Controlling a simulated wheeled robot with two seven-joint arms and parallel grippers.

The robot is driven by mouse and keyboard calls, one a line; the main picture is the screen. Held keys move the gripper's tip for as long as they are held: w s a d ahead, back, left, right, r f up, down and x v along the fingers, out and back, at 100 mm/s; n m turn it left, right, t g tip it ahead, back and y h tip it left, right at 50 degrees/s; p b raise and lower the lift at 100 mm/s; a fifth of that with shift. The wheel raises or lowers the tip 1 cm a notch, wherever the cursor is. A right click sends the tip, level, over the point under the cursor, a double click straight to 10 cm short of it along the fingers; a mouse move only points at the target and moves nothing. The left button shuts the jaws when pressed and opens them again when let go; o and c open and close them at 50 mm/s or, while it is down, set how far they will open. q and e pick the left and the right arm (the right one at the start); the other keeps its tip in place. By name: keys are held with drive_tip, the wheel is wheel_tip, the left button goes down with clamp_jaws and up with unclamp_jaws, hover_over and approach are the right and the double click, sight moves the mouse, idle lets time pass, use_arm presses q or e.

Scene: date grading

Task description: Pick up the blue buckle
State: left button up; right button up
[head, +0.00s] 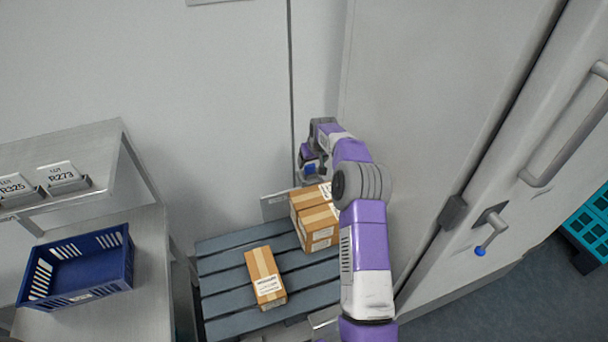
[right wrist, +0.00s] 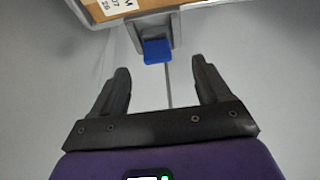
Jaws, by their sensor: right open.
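The blue buckle (right wrist: 157,51) shows in the right wrist view at the top middle, set on a grey bracket (right wrist: 147,28). My right gripper (right wrist: 160,68) is open, with one dark finger on each side of the picture. The buckle lies just beyond the fingertips, roughly in line with the gap, and nothing is between the fingers. In the head view a small blue patch (head: 309,169) by my right gripper, near the wall behind the cartons, seems to be the buckle. My right wrist partly hides that spot. My left gripper is not in view.
Cardboard cartons (head: 264,275) stand on a grey slatted pallet (head: 222,282), with a stack (head: 313,218) close to my right arm. A blue crate (head: 80,262) sits on a steel table at left. A large door with a handle (head: 565,140) is at right.

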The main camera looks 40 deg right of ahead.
sight(311, 166)
drive_tip(key=shift+x, duration=1)
drive_tip(key=shift+w+f, duration=0.3)
drive_tip(key=shift+f, duration=0.25)
drive_tip(key=shift+d+b+x, duration=0.2)
drive_tip(key=shift+b+x, duration=0.15)
drive_tip(key=shift+x, duration=1)
drive_tip(key=shift+d+b+x, duration=0.2)
drive_tip(key=shift+b+x, duration=0.1)
drive_tip(key=shift+x, duration=1.05)
drive_tip(key=shift+w+r, duration=0.15)
drive_tip(key=shift+c, duration=0.2)
drive_tip(key=c, duration=1.1)
drive_tip(key=shift+r, duration=0.1)
